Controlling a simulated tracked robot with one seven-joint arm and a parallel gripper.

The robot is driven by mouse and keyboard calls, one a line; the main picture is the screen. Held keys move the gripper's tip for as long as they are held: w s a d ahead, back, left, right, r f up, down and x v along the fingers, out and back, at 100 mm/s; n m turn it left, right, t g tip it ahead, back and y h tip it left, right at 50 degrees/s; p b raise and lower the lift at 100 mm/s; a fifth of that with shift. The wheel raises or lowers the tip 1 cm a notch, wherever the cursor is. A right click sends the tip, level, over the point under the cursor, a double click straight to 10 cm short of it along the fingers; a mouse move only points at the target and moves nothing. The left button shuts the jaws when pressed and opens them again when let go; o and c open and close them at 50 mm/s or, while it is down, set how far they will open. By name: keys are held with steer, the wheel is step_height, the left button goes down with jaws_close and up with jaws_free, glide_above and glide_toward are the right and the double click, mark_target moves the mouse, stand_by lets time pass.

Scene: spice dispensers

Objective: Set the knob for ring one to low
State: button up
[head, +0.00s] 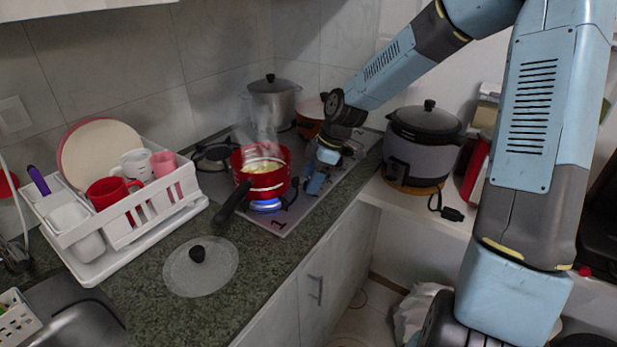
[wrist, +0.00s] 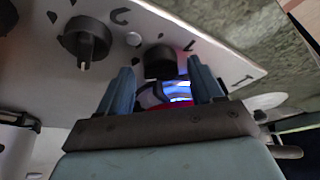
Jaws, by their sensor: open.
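The stove's control panel (wrist: 125,20) fills the upper part of the wrist view, with two dark round knobs. The nearer knob (wrist: 160,62) shows between the fingertips of my gripper (wrist: 160,72); I cannot tell whether the fingers touch it. A second knob (wrist: 87,38) is to its left, with a light pointer mark. In the head view my gripper (head: 316,183) is open and low at the stove's right edge, hiding the knobs. The lit ring one (head: 265,206) burns blue under a red pot (head: 264,178). The nearer knob's setting cannot be read.
The red pot steams, and its black handle (head: 232,205) points toward the front left. A glass lid (head: 200,266) lies on the counter. A grey pot (head: 274,100) stands behind, and a rice cooker (head: 424,145) stands right of my gripper. A dish rack (head: 125,235) is at left.

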steer(key=c, duration=1.1)
steer(key=shift+o, duration=0.2)
steer(key=shift+a, duration=0.35)
steer(key=shift+d, duration=0.35)
